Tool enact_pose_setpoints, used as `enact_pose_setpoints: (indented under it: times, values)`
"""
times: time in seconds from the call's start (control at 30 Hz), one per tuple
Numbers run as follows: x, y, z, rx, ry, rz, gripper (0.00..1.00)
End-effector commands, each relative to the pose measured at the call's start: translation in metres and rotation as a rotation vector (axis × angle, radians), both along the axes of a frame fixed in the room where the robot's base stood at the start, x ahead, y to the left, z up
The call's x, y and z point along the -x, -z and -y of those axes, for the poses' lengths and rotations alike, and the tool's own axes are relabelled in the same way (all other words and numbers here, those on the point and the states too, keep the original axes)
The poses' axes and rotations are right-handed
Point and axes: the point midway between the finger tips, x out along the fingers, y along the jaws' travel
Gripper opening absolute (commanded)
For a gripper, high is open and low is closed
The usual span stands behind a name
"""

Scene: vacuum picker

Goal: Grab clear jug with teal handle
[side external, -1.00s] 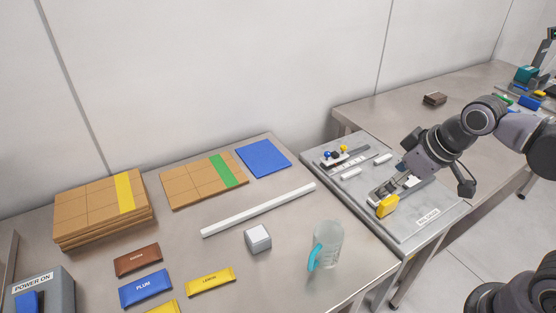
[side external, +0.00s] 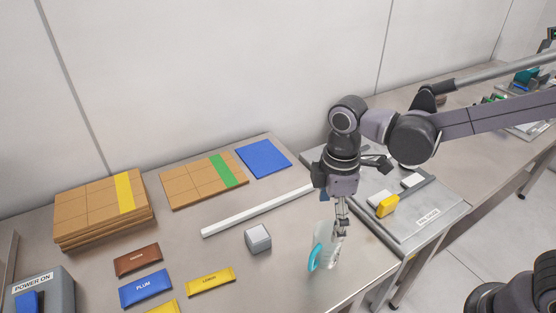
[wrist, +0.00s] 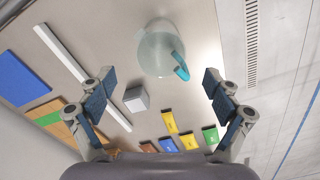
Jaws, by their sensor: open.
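The clear jug (side external: 322,257) with its teal handle (side external: 314,257) stands upright on the metal table near its right front edge. My gripper (side external: 342,228) points down above the jug's right side in the side view and partly covers its rim. In the wrist view the jug (wrist: 158,52) shows from above, ahead of the fingers, with the teal handle (wrist: 181,66) toward lower right. My gripper (wrist: 158,98) is open there, its two fingers wide apart, with nothing between the fingertips. I cannot tell whether a finger touches the jug.
A pale cube (side external: 258,238) stands left of the jug, and a long white bar (side external: 258,210) lies behind it. Several coloured packets, such as a yellow one (side external: 210,281), lie at front left. A grey board with a yellow block (side external: 387,206) is at right.

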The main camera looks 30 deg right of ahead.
Motion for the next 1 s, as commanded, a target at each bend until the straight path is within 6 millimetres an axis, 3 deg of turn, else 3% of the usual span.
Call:
enact_pose_setpoints:
  times: [0.2, 0.47, 0.8, 1.0]
  values:
    - [-0.001, 0.025, 0.0, -0.001, 0.002, 0.001, 0.9]
    - [0.0, 0.036, 0.0, 0.0, 0.003, 0.001, 0.9]
    - [0.001, 0.074, 0.0, -0.001, 0.004, 0.002, 0.9]
    - [0.002, 0.083, 0.0, -0.001, 0.003, 0.003, 0.9]
